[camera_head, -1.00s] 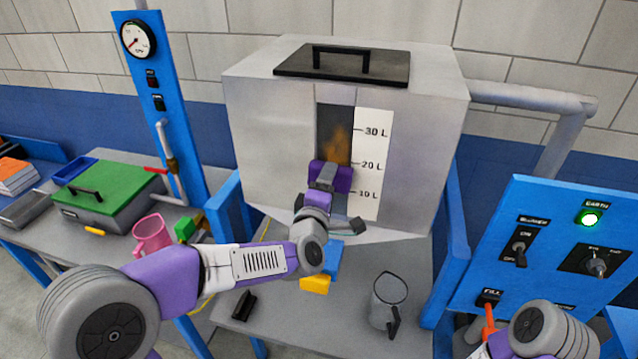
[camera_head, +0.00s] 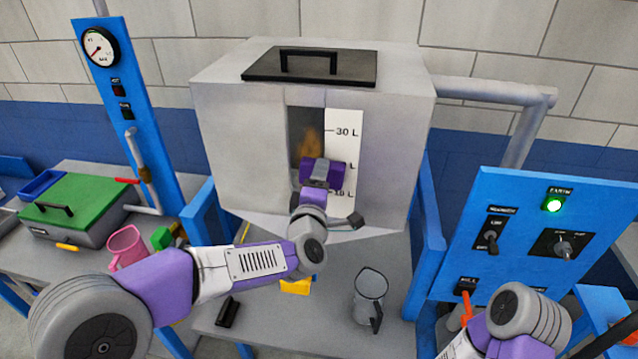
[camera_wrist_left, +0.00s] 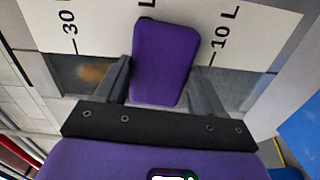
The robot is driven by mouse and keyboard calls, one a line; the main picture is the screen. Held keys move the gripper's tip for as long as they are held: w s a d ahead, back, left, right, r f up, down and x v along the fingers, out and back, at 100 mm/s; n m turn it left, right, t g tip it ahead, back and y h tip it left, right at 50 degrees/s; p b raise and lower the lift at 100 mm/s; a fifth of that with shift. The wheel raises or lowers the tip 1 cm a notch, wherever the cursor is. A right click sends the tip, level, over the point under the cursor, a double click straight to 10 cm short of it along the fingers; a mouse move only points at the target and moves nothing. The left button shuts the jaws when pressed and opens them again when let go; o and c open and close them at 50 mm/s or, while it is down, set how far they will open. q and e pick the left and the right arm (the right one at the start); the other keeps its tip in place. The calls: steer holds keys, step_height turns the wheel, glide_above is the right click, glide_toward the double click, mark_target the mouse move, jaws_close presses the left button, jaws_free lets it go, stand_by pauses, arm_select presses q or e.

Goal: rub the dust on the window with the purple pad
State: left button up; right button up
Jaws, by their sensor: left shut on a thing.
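A dark upright window (camera_head: 306,118) is set in the front of the grey tank (camera_head: 240,150). A brown-orange dust smear (camera_head: 310,142) shows on its middle part, and the dust also shows in the left wrist view (camera_wrist_left: 92,72). The purple pad (camera_head: 335,172) is in front of the window's lower right part and overlaps the white scale. My left gripper (camera_wrist_left: 160,80) is shut on the pad (camera_wrist_left: 165,60), with one finger on each side. I cannot tell whether the pad touches the glass. My right arm is at the lower right; its gripper is not visible.
The white litre scale (camera_head: 346,140) stands right of the window. Below the tank are a grey jug (camera_head: 370,290), a yellow block (camera_head: 296,287) and a black piece (camera_head: 228,312). A blue control panel (camera_head: 530,240) stands at the right, a pink mug (camera_head: 126,246) at the left.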

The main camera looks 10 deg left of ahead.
mark_target(303, 172)
arm_select(q)
steer(key=shift+w+a+r+b, duration=0.1)
steer(key=shift+a+r+b, duration=0.15)
steer(key=shift+a+b, duration=0.55)
steer(key=shift+a+r+b, duration=0.25)
steer(key=shift+a+b, duration=0.05)
steer(key=shift+a, duration=0.9)
steer(key=shift+a+b, duration=1.35)
steer(key=shift+a, duration=0.6)
steer(key=shift+r+p, duration=1.2)
steer(key=shift+r, duration=0.3)
steer(key=shift+d+f+p, duration=0.15)
steer(key=shift+d+p, duration=0.3)
steer(key=shift+d, duration=1.6)
